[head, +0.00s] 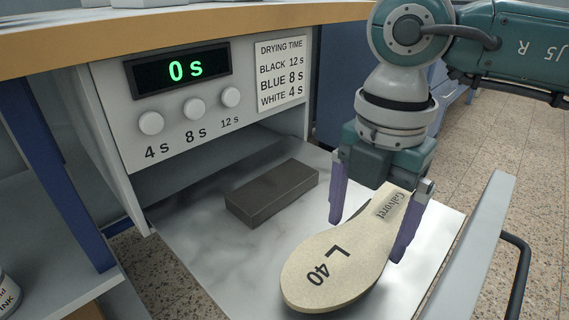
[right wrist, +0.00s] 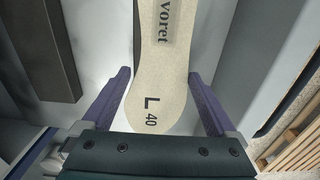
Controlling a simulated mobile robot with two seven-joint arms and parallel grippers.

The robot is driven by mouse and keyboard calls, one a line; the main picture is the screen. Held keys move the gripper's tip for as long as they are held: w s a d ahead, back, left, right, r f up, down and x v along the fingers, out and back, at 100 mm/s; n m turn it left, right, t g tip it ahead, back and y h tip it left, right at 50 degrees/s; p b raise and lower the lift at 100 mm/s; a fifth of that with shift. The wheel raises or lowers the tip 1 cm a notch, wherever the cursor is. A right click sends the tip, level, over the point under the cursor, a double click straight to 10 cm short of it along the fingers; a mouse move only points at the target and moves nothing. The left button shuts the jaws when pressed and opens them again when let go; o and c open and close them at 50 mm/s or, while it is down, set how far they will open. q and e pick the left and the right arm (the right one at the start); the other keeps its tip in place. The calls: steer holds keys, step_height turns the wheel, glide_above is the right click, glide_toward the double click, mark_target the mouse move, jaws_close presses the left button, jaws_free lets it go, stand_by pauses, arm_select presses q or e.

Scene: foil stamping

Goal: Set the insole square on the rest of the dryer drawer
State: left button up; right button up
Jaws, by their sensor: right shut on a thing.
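The rest's top is bare. The insole's height above the drawer floor is hard to tell. My left gripper is not in view.
The dryer panel (head: 190,95) stands behind the drawer, its display reading 0 s above three knobs. A drying time card (head: 282,77) is beside it. The drawer front (head: 470,250) with a dark handle (head: 518,275) bounds the right. An ink container (head: 8,293) is at lower left.

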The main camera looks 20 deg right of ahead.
steer(key=o, duration=1)
steer(key=shift+o, duration=0.2)
steer(key=shift+r, duration=0.1)
step_height(320, 180, up, 10)
steer(key=p, duration=0.4)
